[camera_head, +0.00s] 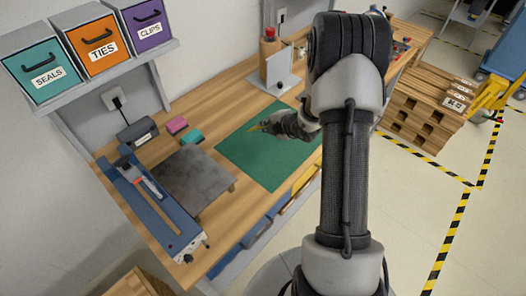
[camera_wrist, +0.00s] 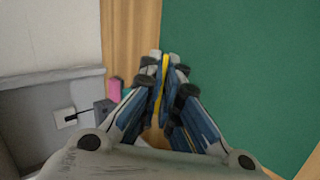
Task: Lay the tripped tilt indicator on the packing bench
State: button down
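My gripper (camera_head: 268,126) is over the green mat (camera_head: 242,155) on the wooden packing bench (camera_head: 232,120). In the wrist view its fingers (camera_wrist: 166,72) are closed on a thin yellow thing (camera_wrist: 161,86), seen edge-on, which I take to be the tilt indicator. A small yellow bit of it (camera_head: 256,127) shows at the fingertips in the head view. Its face is hidden, so I cannot read whether it is tripped. It appears held above the mat; the exact height is unclear.
A grey plate (camera_head: 195,178) and a blue sealer (camera_head: 150,205) stand at the near left. A pink block (camera_head: 177,125) and a teal block (camera_head: 192,137) lie behind the plate. A white stand (camera_head: 283,82) is at the back. Most of the mat is bare.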

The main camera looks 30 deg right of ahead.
notch_tip(320, 180, down, 9)
jog(key=b, duration=0.7)
jog(key=shift+f, duration=0.1)
jog(key=c, duration=2)
grip_release()
jog(key=shift+o, duration=0.2)
jog(key=p+v, duration=0.3)
jog(key=v, duration=0.4)
jog(key=shift+r, duration=0.2)
jog(key=shift+s+r+p, duration=0.15)
jog(key=shift+s+p, duration=0.15)
jog(key=shift+p, duration=0.05)
